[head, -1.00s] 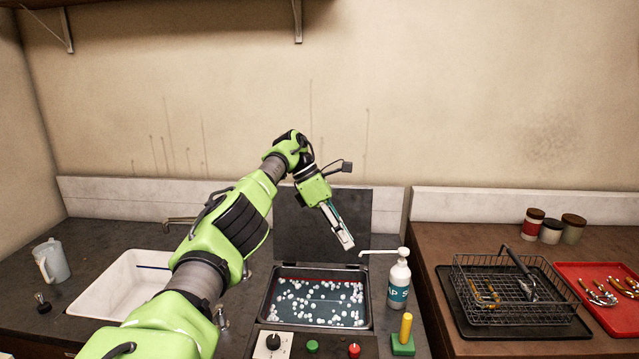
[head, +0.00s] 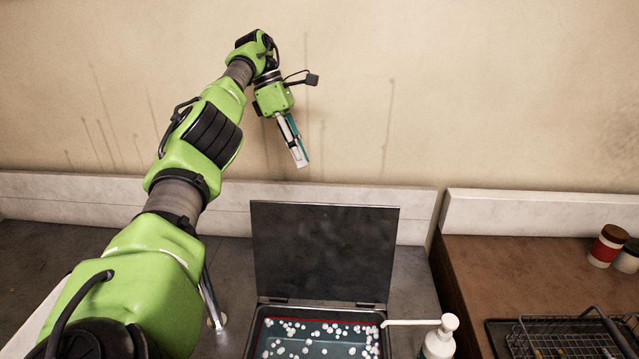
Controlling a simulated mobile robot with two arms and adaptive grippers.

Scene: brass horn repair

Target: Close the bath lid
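The bath lid (head: 325,250) is a dark flat panel standing upright and open on its hinges at the back of the bath. The bath (head: 262,318) is a dark-rimmed basin holding liquid dotted with white foam; its front is cut off by the picture's bottom edge. My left gripper (head: 301,163) is raised in front of the wall. In the picture it appears above the lid's top edge, apart from it and pointing down. Its fingers look close together, but the angle hides any gap. My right gripper is not in view.
A white pump bottle (head: 439,341) stands at the bath's right, its spout reaching over the bath's corner. A wire basket (head: 560,335) and jars, including a red-labelled one (head: 607,246), are on the brown counter (head: 500,265) at right. A tap stands left of the bath.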

